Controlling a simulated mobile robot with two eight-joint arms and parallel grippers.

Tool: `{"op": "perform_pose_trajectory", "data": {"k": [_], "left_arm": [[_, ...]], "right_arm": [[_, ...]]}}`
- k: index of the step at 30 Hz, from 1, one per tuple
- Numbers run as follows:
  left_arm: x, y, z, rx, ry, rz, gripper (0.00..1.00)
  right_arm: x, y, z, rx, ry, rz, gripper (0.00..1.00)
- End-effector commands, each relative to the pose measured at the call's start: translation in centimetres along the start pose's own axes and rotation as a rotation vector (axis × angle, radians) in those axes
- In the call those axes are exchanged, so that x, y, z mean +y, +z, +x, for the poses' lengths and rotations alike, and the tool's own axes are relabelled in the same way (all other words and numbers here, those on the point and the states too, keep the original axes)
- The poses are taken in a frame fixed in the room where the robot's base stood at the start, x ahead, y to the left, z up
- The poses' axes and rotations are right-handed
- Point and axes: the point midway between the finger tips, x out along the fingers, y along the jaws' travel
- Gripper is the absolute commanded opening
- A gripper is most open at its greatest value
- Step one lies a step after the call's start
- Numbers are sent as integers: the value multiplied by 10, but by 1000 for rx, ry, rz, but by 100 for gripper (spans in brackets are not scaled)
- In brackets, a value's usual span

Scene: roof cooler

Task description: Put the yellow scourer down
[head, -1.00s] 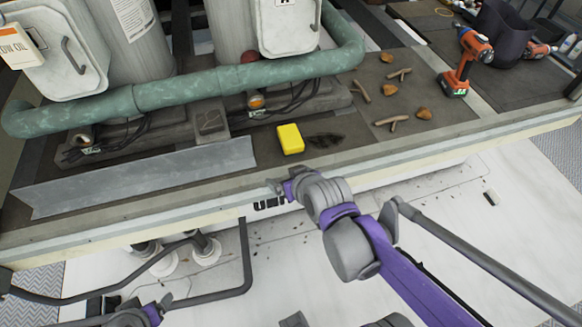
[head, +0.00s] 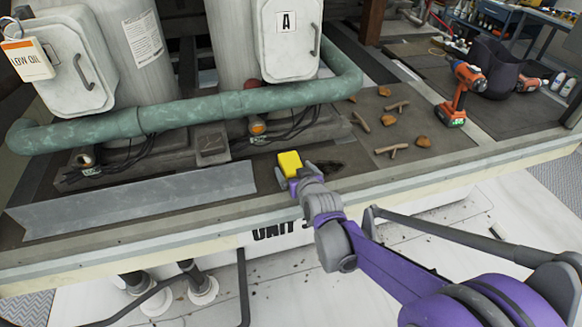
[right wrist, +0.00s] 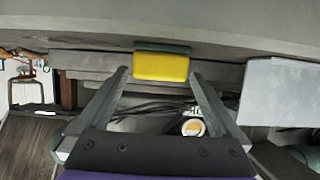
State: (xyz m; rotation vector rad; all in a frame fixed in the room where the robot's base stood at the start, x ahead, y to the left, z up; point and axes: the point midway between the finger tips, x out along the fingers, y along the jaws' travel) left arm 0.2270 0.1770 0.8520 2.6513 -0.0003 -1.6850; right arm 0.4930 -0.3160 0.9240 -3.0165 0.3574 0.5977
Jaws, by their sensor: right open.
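The yellow scourer (head: 290,162) lies on the dark deck, close behind the front edge in the head view. It is a yellow block with a dark green layer, which shows in the right wrist view (right wrist: 161,67). My right gripper (head: 288,182) is just in front of it, low over the deck. In the right wrist view the two fingers (right wrist: 159,78) are apart, with the scourer showing between and just beyond their tips. I cannot tell whether the fingers touch it. My left gripper is not in view.
A dark stain (head: 328,167) lies right of the scourer. A grey metal strip (head: 135,197) lies left of it. A green pipe (head: 190,112) runs behind. Sticks (head: 391,150), brown lumps (head: 423,141) and an orange drill (head: 459,92) are to the right.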

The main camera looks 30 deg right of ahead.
Motion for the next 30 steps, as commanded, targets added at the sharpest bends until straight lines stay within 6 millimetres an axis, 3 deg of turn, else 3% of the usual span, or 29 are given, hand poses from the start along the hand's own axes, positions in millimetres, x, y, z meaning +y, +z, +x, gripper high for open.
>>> {"op": "perform_pose_trajectory", "data": {"k": [7, 17, 30], "left_arm": [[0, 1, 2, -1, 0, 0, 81], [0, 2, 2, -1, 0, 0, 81], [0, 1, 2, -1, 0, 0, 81]], "right_arm": [[1, -1, 35, 0, 0, 0, 100], [1, -1, 41, 0, 0, 0, 100], [1, -1, 41, 0, 0, 0, 23]]}}
